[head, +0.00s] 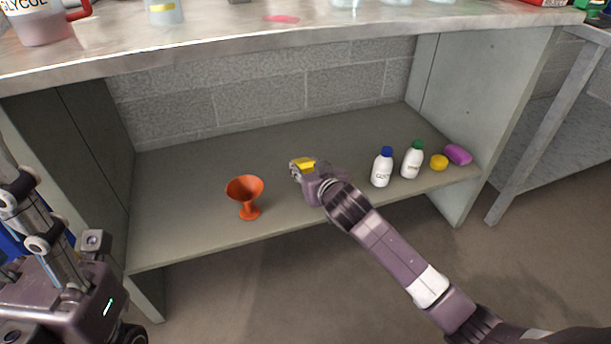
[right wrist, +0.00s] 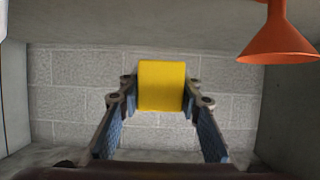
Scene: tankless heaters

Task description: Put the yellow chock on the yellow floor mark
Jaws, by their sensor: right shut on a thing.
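The yellow chock (head: 306,163) is held over the lower shelf in the head view. It also shows as a yellow block in the right wrist view (right wrist: 161,86). My right gripper (head: 299,170) is shut on the chock, with one finger on either side of it in the right wrist view (right wrist: 160,88). Whether the chock touches the shelf is hard to tell. No yellow floor mark can be made out in either view.
On the lower shelf (head: 180,225) stand an orange funnel-shaped cup (head: 246,190), a blue-capped bottle (head: 381,170), a green-capped bottle (head: 412,162), a yellow round piece (head: 439,162) and a purple piece (head: 458,154). The countertop (head: 200,45) overhangs the shelf. Floor in front is clear.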

